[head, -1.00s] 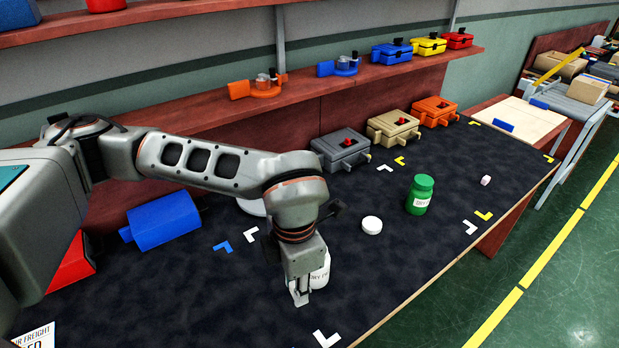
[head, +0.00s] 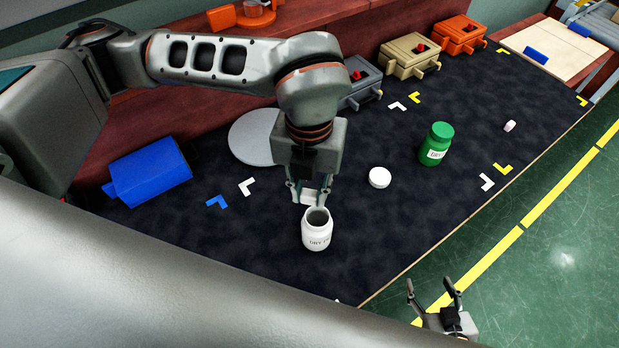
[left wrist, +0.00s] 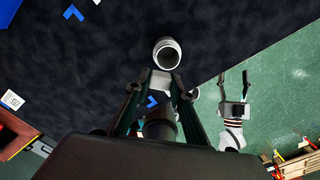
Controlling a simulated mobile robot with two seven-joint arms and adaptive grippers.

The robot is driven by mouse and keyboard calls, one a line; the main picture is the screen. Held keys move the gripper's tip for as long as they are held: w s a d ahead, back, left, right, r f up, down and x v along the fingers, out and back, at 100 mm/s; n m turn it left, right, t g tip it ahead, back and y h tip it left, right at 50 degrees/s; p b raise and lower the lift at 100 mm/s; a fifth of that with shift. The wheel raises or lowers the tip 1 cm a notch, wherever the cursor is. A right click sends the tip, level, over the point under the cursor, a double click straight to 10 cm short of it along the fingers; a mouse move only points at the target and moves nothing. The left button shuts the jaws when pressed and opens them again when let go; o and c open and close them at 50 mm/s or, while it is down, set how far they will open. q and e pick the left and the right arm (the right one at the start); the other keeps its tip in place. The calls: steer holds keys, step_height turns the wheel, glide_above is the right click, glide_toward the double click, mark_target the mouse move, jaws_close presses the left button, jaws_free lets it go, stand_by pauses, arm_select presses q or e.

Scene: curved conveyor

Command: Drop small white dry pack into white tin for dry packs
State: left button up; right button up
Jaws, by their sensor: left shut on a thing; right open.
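The white tin (head: 316,238), labelled "DRY...", stands upright and open on the dark mat. It also shows in the left wrist view (left wrist: 167,42), mouth toward the camera. My left gripper (head: 310,196) is just behind and above the tin's rim in the head view. It is shut on a small white pack, which shows between the fingers in the left wrist view (left wrist: 161,82), partly hidden by them. A blue mark shows there too. The pack appears outside the tin's mouth. My right gripper (head: 434,290) is open and empty, beyond the table's front edge.
A white round lid (head: 380,178) lies right of the tin. Further right stand a green bottle (head: 436,146) and a small pale piece (head: 510,126). A grey disc (head: 250,138) and blue bin (head: 150,172) are behind left.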

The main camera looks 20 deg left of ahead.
mark_target(309, 200)
arm_select(q)
steer(key=shift+f, duration=1.85)
steer(key=o, duration=0.9)
steer(key=shift+c, duration=0.2)
steer(key=shift+w+r, duration=0.1)
step_height(309, 200, up, 12)
steer(key=shift+f, duration=0.1)
